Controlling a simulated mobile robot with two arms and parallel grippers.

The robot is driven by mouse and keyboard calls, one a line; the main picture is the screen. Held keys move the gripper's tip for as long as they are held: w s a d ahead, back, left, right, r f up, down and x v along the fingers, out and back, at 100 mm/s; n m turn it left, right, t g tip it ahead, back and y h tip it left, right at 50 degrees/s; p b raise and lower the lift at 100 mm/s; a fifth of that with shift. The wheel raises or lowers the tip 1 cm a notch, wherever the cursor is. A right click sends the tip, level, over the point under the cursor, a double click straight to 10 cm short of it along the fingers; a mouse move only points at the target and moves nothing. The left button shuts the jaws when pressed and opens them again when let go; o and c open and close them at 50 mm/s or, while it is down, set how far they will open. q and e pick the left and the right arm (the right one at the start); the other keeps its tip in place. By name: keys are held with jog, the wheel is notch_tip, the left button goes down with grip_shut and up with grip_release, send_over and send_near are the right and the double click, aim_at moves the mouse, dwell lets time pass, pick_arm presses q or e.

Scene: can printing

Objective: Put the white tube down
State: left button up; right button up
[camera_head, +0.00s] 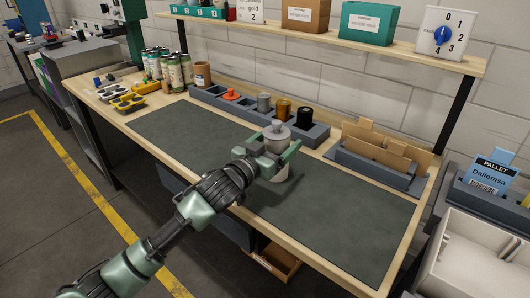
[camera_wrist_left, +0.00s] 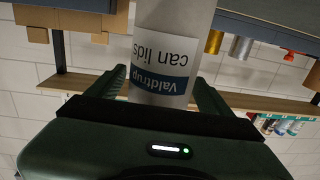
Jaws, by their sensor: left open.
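My left gripper (camera_head: 272,148) is open, with one finger on each side of the tube. The gripper hides part of the tube; its lower part shows below the fingers, seemingly at the mat. In the left wrist view, which is upside down, the tube (camera_wrist_left: 172,25) carries a white and blue label reading "Valdtrup can lids" and stands between the fingers (camera_wrist_left: 160,90). My right gripper is not in view.
Behind the mat is a grey compartment tray (camera_head: 235,110) with several small items. A grey holder with cardboard pieces (camera_head: 375,160) stands at the right. The mat's left and front right are clear.

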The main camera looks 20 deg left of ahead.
pick_arm(q)
jog(key=v, duration=1)
jog(key=shift+d+r+b, duration=0.1)
jog(key=shift+r+b, duration=0.05)
jog(key=shift+b, duration=0.25)
